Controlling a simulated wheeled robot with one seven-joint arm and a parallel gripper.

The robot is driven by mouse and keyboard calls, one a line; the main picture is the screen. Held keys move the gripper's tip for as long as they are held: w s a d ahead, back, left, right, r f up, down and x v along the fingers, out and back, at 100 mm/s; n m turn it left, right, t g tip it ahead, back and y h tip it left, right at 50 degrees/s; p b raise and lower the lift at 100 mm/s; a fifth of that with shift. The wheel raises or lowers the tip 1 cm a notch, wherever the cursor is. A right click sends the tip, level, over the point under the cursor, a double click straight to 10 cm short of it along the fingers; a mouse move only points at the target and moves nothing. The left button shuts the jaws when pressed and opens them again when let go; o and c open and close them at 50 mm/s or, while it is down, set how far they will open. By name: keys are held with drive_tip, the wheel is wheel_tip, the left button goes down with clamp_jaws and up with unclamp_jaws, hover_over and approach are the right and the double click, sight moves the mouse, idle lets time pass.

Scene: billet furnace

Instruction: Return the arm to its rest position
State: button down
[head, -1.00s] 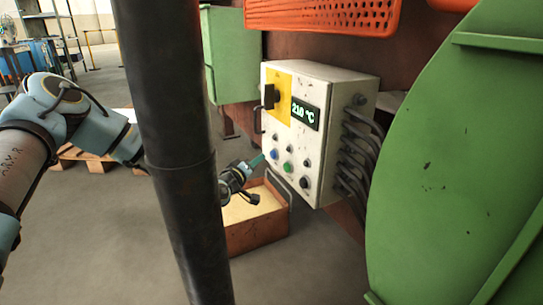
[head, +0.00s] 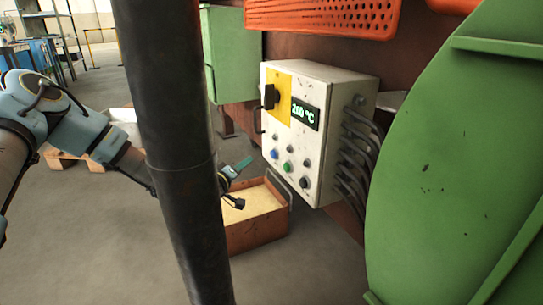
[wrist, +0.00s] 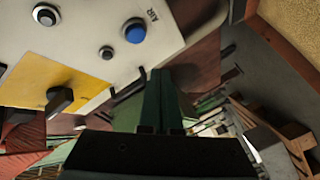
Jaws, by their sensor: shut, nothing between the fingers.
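My gripper (head: 243,163) shows in the head view just left of the white control box, above the rusty bin. Its teal fingers are together and empty, and they are apart from the box's front. My dark column hides part of the wrist. In the wrist view the shut fingers of my gripper (wrist: 162,98) point away from the camera, with the box's panel at the upper left. The control box (head: 283,128) has a yellow plate with a black rotary switch (head: 271,96), a green-lit display (head: 305,113) and several buttons, among them a blue one (wrist: 135,32).
A rusty bin (head: 258,232) with pale contents stands on the floor below the box. A large green round housing (head: 460,170) fills the right. A green cabinet (head: 230,55) and an orange perforated guard (head: 325,15) are behind. Open floor (head: 90,240) lies at the left.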

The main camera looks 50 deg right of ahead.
idle(0.3)
drive_tip(key=w+a+m+y, duration=0.1)
drive_tip(key=w+a+y, duration=0.25)
drive_tip(key=a, duration=0.65)
drive_tip(key=w+a+y, duration=0.3)
drive_tip(key=a+y, duration=0.1)
drive_tip(key=a, duration=0.5)
drive_tip(key=w+a+m+y, duration=0.1)
drive_tip(key=w+a+y, duration=0.2)
drive_tip(key=a, duration=0.7)
drive_tip(key=s+a+r+n+g+y, duration=0.1)
drive_tip(key=a+r+y, duration=0.1)
drive_tip(key=a, duration=0.6)
drive_tip(key=s+a+r+n+y, duration=0.2)
drive_tip(key=a, duration=0.7)
drive_tip(key=s+a+r+n+g+y, duration=0.2)
drive_tip(key=s+a+r+n, duration=0.15)
drive_tip(key=s+a, duration=0.7)
wheel_tip(320, 180, up, 36)
drive_tip(key=w+p, duration=0.1)
drive_tip(key=p, duration=3.4)
drive_tip(key=shift+w+m, duration=0.25)
drive_tip(key=shift+m, duration=0.2)
